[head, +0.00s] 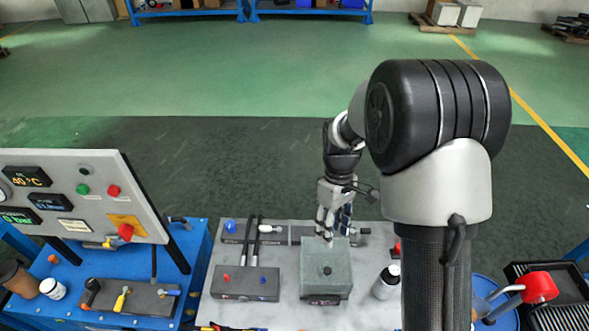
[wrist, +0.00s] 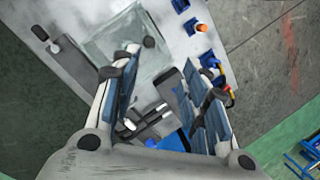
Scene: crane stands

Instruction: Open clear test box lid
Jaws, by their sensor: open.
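The clear test box (head: 338,283) stands on the grey bench in the middle of the head view, its see-through lid lying flat on top. A small dark knob (head: 327,270) shows on the lid. My gripper (head: 331,236) is at the box's far edge in the head view, pointing down, its fingers apart with nothing between them. In the wrist view the box (wrist: 112,32) lies beyond my open fingers (wrist: 168,68), and the dark knob (wrist: 149,42) is near the left fingertip. Whether a finger touches the box cannot be told.
Rods and fittings (head: 258,236) lie behind. A control panel (head: 78,195) rises above the blue bench at left.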

